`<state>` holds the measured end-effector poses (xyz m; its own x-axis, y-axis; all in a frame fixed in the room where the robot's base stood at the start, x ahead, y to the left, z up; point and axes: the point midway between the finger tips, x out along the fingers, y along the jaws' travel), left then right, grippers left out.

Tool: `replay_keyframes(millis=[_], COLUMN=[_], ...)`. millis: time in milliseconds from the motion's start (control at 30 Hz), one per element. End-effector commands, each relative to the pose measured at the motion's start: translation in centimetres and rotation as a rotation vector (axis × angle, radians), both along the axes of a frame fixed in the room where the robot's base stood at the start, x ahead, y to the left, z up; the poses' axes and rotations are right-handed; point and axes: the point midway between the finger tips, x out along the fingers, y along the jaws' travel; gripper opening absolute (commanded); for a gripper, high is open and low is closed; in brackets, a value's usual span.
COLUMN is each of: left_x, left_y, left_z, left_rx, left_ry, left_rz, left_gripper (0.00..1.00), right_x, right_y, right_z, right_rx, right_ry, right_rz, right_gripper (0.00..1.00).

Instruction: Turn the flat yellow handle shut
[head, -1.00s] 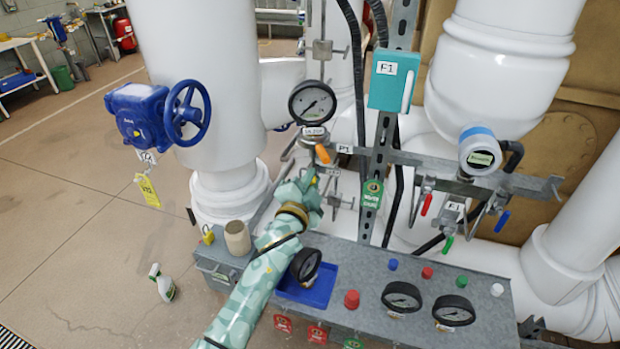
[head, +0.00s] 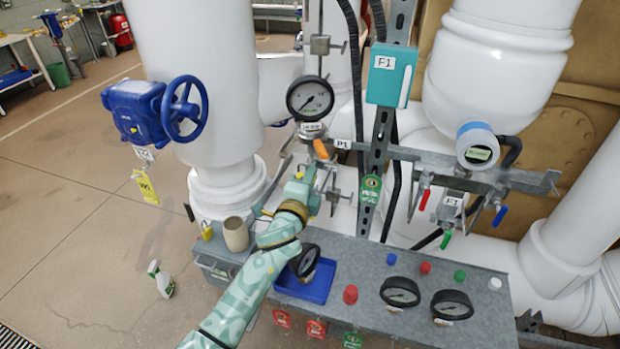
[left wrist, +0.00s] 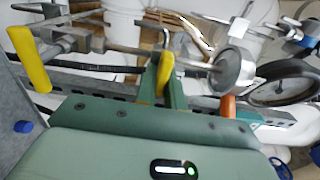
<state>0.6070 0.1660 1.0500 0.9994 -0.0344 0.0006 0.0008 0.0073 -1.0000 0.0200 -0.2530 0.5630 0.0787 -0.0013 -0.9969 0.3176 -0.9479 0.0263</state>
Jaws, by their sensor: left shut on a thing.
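My left gripper (head: 307,176) is at the pipework below the round pressure gauge (head: 310,98). In the left wrist view its green fingers (left wrist: 163,84) are closed on a flat yellow handle (left wrist: 165,72), which stands up between them. In the head view the gripper mostly hides this handle. A second yellow handle (left wrist: 30,58) shows apart from the fingers at the left of the wrist view. My right gripper is not in view.
An orange handle (head: 320,149) sits close above the gripper. A grey bench (head: 355,270) with gauges, knobs and a blue tray (head: 318,284) lies below. A beige cup (head: 236,234) stands left of my forearm. A blue handwheel (head: 184,110) is further left.

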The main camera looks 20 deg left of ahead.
Motion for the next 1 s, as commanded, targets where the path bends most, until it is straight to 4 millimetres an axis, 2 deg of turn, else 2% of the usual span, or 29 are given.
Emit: replay_keyframes(millis=[400, 433, 500, 833, 1000], left_x=[0.0, 0.0, 0.0, -0.3, -2.7], left_y=[0.0, 0.0, 0.0, 0.0, 0.1], left_z=[-0.1, -0.1, -0.1, -0.1, 0.0], left_rx=[0.011, 0.011, 0.010, 0.008, 0.008], left_ry=[0.002, 0.002, 0.002, 0.001, 0.003], left_rz=[0.001, 0.001, 0.001, 0.000, 0.000], left_gripper=[0.00, 0.14, 0.33, 0.33, 0.33], right_x=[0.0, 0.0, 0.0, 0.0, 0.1], right_y=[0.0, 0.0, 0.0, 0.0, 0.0], right_z=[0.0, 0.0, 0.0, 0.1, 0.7], right_rx=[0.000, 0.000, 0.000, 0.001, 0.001], right_ry=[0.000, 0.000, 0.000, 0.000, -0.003], right_rz=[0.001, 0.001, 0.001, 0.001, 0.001], right_gripper=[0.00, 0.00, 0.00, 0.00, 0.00])
